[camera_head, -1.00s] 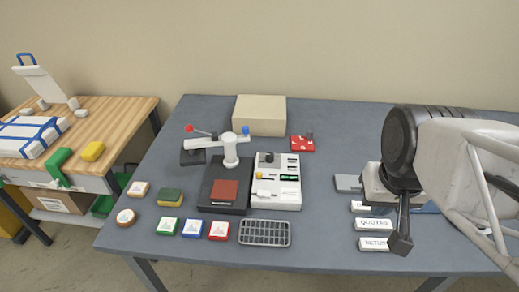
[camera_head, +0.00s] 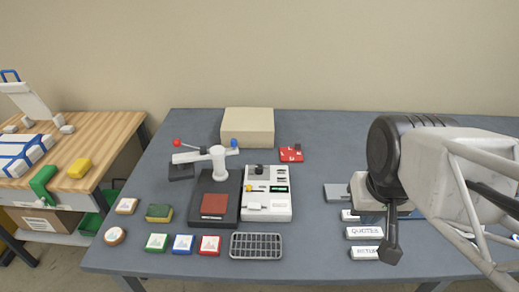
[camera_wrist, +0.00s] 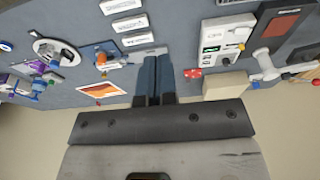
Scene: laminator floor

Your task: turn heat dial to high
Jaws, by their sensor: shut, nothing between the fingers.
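The white control box (camera_head: 267,193) stands near the middle of the table. It has a black knob (camera_head: 259,169) at its top left, a small yellow part below that, and a green-lit display (camera_head: 280,188). I cannot read which knob is the heat dial. The white box also shows in the wrist view (camera_wrist: 225,36), at the upper right. My gripper (camera_head: 391,252) is over the right side of the table, well right of the box and apart from it. Its dark fingers (camera_wrist: 156,78) are together and empty in the wrist view.
Left of the control box is a black press (camera_head: 214,218) with a red pad and a white lever arm. A beige box (camera_head: 248,127) stands behind, beside a red card (camera_head: 291,155). A grey rack (camera_head: 256,246) lies in front. White label blocks (camera_head: 365,233) lie near my gripper.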

